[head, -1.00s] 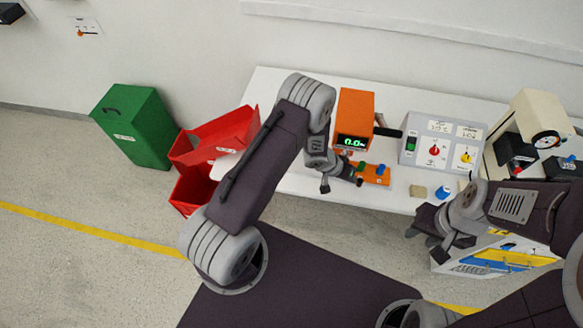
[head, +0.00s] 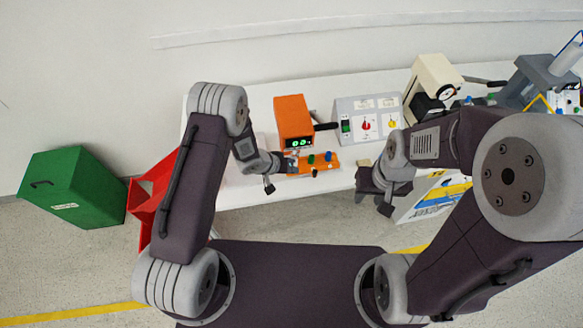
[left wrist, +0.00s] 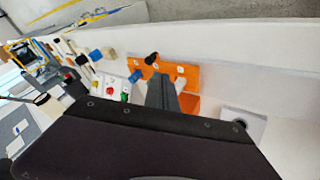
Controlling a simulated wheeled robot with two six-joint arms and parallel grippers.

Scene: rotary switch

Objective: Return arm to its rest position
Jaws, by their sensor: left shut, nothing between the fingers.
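My left gripper (head: 287,164) is at the front left of the orange device (head: 294,117), close to its base. In the left wrist view its shut fingers (left wrist: 161,92) point over the orange base plate (left wrist: 185,72); contact cannot be told. The grey switch panel (head: 372,107) stands to the right, with a red knob (head: 366,125), a yellow knob (head: 391,122) and a green switch (head: 346,126). Neither gripper is on these. My right gripper (head: 374,203) hangs at the table's front edge; its finger opening is unclear.
The white table (head: 250,192) runs along the wall. A cream machine (head: 432,78) and a grey machine (head: 540,82) stand at the right. A red bin (head: 150,197) and a green bin (head: 72,186) stand at the left. A small tan block (head: 364,163) lies near the panel.

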